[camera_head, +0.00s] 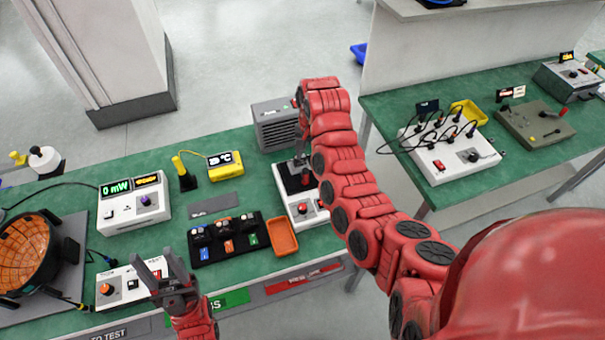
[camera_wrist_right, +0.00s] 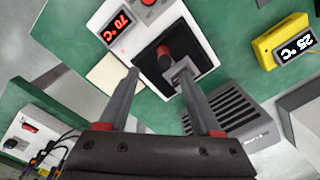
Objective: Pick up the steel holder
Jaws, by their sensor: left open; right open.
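A white heater unit with a black square plate (camera_head: 296,178) stands right of centre on the green bench, under my right gripper (camera_head: 301,160). In the right wrist view the plate (camera_wrist_right: 196,48) carries a small dark post with a red top (camera_wrist_right: 164,52); I cannot tell for sure whether this is the steel holder. My right gripper (camera_wrist_right: 158,72) is open, its fingertips over the near part of the plate, with the post just beyond and between them. In the head view the arm hides part of the unit. My left gripper (camera_head: 158,262) is open and empty over the bench's front.
An orange tray (camera_head: 282,237) and a black rack with coloured modules (camera_head: 230,238) lie left of the heater. A grey vented box (camera_head: 275,126) stands behind it. A yellow thermometer (camera_head: 225,165) and white power meter (camera_head: 134,206) are further left. A second bench (camera_head: 400,103) stands right.

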